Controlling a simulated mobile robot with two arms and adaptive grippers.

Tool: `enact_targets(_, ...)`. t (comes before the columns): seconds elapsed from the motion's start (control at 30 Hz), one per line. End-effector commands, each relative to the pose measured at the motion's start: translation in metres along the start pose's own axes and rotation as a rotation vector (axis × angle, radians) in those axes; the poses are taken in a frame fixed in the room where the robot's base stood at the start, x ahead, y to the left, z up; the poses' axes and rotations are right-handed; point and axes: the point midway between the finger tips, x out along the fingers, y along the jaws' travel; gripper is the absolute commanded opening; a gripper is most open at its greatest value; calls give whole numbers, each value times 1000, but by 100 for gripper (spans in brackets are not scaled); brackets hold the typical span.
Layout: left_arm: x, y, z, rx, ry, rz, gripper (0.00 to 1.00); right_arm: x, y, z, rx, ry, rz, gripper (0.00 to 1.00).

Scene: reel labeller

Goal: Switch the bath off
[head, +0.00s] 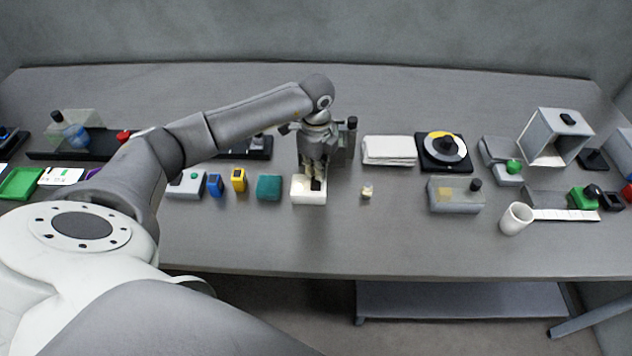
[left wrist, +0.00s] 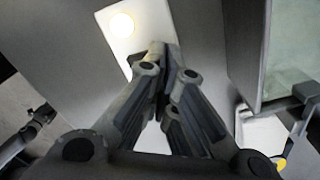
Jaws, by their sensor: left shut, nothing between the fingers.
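A small white box (head: 309,197) with a dark rocker-like part (head: 316,185) on its top stands near the middle of the table. My left gripper (head: 313,177) points down at this box, with its fingers shut and empty. In the left wrist view a white panel (left wrist: 150,20) carries a lit, pale yellow round lamp (left wrist: 122,25). The shut fingertips (left wrist: 160,62) are over the panel's near end and hide part of it. I cannot tell whether they touch it. Which body is the bath is not clear. My right gripper is out of view.
A teal block (head: 269,188) and a yellow block (head: 238,180) stand left of the white box. A folded white cloth stack (head: 389,151) and a small cream piece (head: 367,192) are to the right. A glassy greenish box wall (left wrist: 290,50) is close right of the fingers. The table front is clear.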

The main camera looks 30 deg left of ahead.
Motion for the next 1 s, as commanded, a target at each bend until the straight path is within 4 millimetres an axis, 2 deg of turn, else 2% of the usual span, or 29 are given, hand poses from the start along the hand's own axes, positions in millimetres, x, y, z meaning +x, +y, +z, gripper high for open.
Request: enact_targets(1.0,17,0,0,1,0,1,0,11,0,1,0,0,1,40)
